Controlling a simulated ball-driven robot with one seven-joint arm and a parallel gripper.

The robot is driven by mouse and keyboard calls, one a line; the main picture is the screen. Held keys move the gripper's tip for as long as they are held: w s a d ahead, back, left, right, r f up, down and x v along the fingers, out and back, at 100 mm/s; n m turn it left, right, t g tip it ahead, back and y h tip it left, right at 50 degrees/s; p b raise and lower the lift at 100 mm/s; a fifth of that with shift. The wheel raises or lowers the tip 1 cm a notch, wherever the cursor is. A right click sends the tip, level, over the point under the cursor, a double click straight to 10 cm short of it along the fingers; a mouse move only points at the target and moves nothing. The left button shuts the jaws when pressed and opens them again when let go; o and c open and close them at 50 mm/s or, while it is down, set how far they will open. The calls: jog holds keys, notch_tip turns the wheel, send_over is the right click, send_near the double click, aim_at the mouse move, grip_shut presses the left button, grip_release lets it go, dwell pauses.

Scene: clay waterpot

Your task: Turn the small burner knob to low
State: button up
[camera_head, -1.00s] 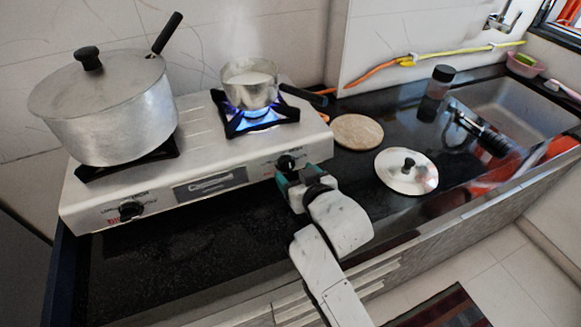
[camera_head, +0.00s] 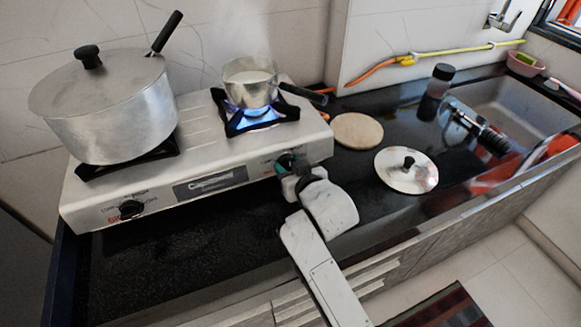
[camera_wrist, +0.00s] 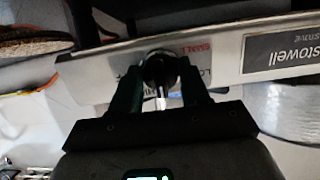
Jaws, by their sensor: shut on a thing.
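The small burner knob (camera_head: 286,160), black and round, sits on the right of the white stove's front panel. My gripper (camera_head: 289,168) is at the panel, with its fingers on either side of the knob and shut on it. In the wrist view the knob (camera_wrist: 160,66) shows between the two dark green fingers of my gripper (camera_wrist: 160,85), beside red "SMALL" lettering. The knob's pointer setting cannot be read. The small burner (camera_head: 262,124) has a blue flame under a small metal pot (camera_head: 250,90) with white liquid and faint steam.
A large lidded pot (camera_head: 115,115) stands on the left burner, with another knob (camera_head: 131,209) below it. A round board (camera_head: 357,130), a metal lid (camera_head: 406,171) and a dark-capped jar (camera_head: 438,82) are to the right. The black counter's front strip is clear.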

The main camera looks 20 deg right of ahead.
jog(key=c, duration=0.5)
jog(key=shift+o, duration=0.2)
jog(key=shift+n, duration=0.3)
jog(key=n+h+p, duration=0.1)
jog(key=n, duration=0.4)
jog(key=n+h, duration=0.1)
jog(key=n, duration=0.3)
jog(key=shift+t, duration=0.3)
jog(key=shift+n+t+h, duration=0.3)
jog(key=shift+n, duration=1.1)
